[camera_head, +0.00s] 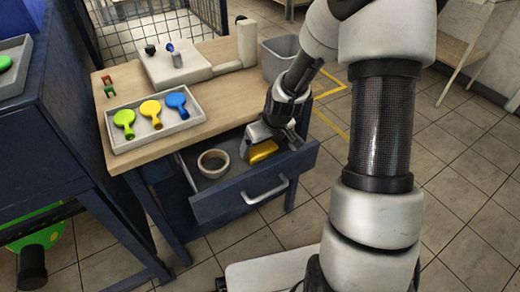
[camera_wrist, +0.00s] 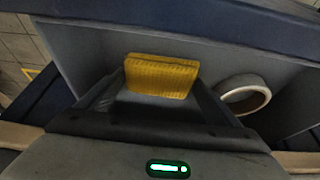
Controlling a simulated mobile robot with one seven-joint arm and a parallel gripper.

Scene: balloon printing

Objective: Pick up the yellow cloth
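The yellow cloth (camera_head: 262,152) lies folded in the open drawer (camera_head: 222,204), at its right part. In the wrist view the cloth (camera_wrist: 161,76) is a flat yellow textured block between and just beyond my fingertips. My gripper (camera_head: 275,140) reaches down into the drawer from above at the cloth. In the wrist view my gripper (camera_wrist: 160,88) has its fingers spread wide, one on each side of the cloth. I cannot tell whether either finger touches it.
A tape roll (camera_head: 213,163) lies in the drawer left of the cloth; it also shows in the wrist view (camera_wrist: 262,95). A tray (camera_head: 117,147) with green, yellow and blue balloons sits on the table (camera_head: 200,131) above. A grey bin (camera_head: 268,63) stands behind.

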